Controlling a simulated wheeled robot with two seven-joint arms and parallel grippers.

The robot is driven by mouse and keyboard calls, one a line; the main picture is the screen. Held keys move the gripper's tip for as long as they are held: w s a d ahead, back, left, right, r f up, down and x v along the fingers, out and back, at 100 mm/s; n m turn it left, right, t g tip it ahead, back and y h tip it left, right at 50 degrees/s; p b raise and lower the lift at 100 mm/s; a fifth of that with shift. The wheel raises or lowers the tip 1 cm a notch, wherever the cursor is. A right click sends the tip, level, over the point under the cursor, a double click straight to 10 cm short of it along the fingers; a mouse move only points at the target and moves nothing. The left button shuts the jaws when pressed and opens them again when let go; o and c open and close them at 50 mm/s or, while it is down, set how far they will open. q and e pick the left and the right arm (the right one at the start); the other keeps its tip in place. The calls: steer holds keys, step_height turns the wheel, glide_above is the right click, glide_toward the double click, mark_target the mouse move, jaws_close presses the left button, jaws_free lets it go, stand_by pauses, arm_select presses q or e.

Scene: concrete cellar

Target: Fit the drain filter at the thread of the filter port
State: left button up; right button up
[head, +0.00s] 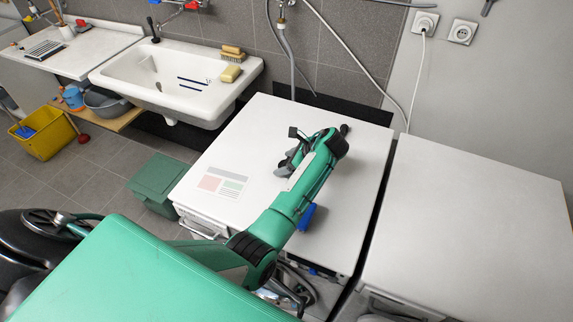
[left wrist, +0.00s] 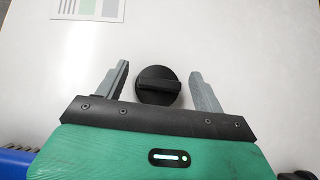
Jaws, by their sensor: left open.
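The drain filter (left wrist: 158,86), a round black cap with a raised bar grip, lies on the white machine top in the left wrist view. My left gripper (left wrist: 160,69) is open, with one grey finger on each side of the filter and a gap to both. In the head view my left gripper (head: 287,162) is low over the machine top; I cannot clearly make out the filter there. The filter port and its thread are not visible; my arm covers much of the machine's front. My right gripper is not in view.
The white washing machine (head: 250,125) has a printed sheet (head: 222,184) on top and a blue item (head: 307,216) beside my arm. A second white machine (head: 470,230) stands to the right across a narrow gap. A sink (head: 175,85), green bin (head: 156,180) and yellow bucket (head: 45,135) are left.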

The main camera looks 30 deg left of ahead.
arm_select(q)
steer(key=shift+x, duration=1)
steer(key=shift+c, duration=0.3)
steer(key=c, duration=1)
steer(key=shift+r, duration=0.1)
step_height(320, 180, up, 20)
steer(key=shift+f, duration=0.1)
